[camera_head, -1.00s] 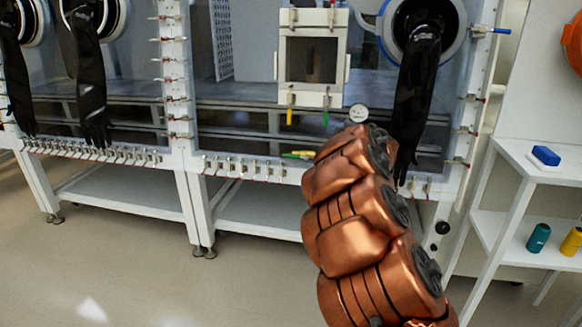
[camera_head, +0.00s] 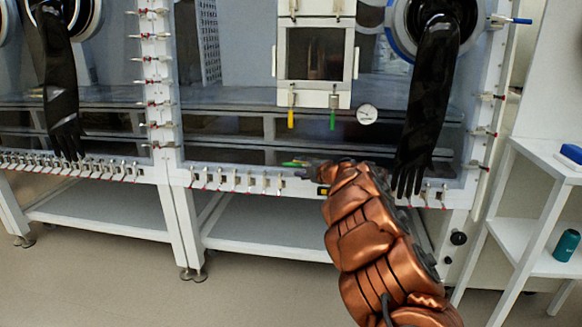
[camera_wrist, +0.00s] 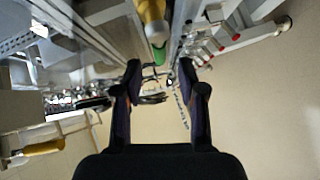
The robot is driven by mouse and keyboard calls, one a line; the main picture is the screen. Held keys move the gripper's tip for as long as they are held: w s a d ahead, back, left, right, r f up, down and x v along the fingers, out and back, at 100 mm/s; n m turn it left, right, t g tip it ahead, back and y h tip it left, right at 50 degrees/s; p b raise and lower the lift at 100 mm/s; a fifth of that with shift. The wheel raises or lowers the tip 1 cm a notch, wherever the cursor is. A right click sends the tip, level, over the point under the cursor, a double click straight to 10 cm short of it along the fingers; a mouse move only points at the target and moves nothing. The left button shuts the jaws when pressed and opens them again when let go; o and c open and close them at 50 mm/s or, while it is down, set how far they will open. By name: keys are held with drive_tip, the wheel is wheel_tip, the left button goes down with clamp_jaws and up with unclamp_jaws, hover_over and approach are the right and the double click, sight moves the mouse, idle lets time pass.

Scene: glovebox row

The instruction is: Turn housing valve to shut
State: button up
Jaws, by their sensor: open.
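A valve-like handle with a green tip (camera_head: 292,164) sits low on the front of the glovebox housing, just left of my gripper (camera_head: 312,170). In the wrist view, a yellow part with a green end (camera_wrist: 160,52) lies ahead of my gripper (camera_wrist: 160,72), close to the gap between the fingers. The fingers are apart with nothing held between them. A yellow handle (camera_head: 291,118) and a green handle (camera_head: 332,121) hang down below the small window box. A blue handle (camera_head: 520,21) sticks out at the right post. The frames do not label which one is the housing valve.
A round gauge (camera_head: 367,114) is on the front panel. A black glove (camera_head: 425,100) hangs close to my arm. A row of metal clamps (camera_head: 235,180) runs along the lower edge. A white shelf (camera_head: 545,258) stands at right; the floor (camera_head: 90,285) at left is clear.

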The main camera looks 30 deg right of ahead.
sight(294, 165)
drive_tip(key=shift+x, duration=2.65)
clamp_jaws()
